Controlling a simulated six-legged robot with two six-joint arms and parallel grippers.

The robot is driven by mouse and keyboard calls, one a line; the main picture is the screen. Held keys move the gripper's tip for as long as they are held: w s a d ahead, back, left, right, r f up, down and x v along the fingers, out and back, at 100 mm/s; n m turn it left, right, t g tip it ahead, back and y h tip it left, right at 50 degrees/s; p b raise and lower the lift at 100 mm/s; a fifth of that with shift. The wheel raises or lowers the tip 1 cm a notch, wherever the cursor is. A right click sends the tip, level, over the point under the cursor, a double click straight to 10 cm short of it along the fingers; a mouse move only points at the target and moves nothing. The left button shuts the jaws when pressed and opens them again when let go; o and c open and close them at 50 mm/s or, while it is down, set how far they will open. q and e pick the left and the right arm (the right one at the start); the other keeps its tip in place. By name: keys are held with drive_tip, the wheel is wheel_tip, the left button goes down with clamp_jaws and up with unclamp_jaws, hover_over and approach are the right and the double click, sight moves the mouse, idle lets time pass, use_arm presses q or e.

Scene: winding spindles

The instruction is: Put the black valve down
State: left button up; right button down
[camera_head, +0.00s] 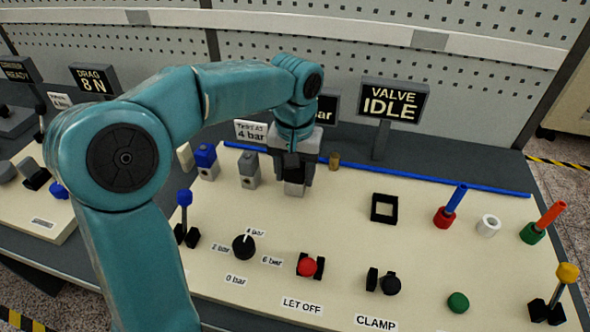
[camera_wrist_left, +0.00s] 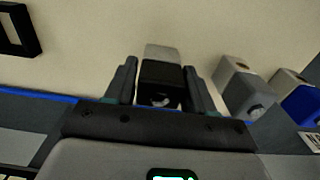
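My left gripper (camera_head: 294,178) points down over the cream board, with its fingers on either side of the black valve. In the wrist view the left gripper (camera_wrist_left: 160,78) has the valve's black block (camera_wrist_left: 160,75) close between its fingers. The pale grey end of the black valve (camera_head: 294,189) shows below the fingers in the head view. It is at or just above the board; I cannot tell whether it touches. A grey valve (camera_head: 249,170) and a blue valve (camera_head: 206,162) stand to its left in the head view. My right gripper is not in view.
A black square frame (camera_head: 384,208) lies right of the gripper, with bare board (camera_head: 345,215) between. A blue strip (camera_head: 440,180) runs along the back. A brass-coloured peg (camera_head: 334,160) and the VALVE IDLE sign (camera_head: 392,103) are behind. Knobs and buttons line the front.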

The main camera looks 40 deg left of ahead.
use_arm(q)
drive_tip(key=shift+o, duration=1.2)
drive_tip(key=shift+r, duration=0.1)
drive_tip(key=shift+r, duration=0.3)
wheel_tip(320, 180, up, 12)
drive_tip(key=p, duration=0.3)
drive_tip(key=shift+f, duration=0.15)
drive_tip(key=shift+s+f, duration=0.1)
drive_tip(key=shift+s, duration=0.05)
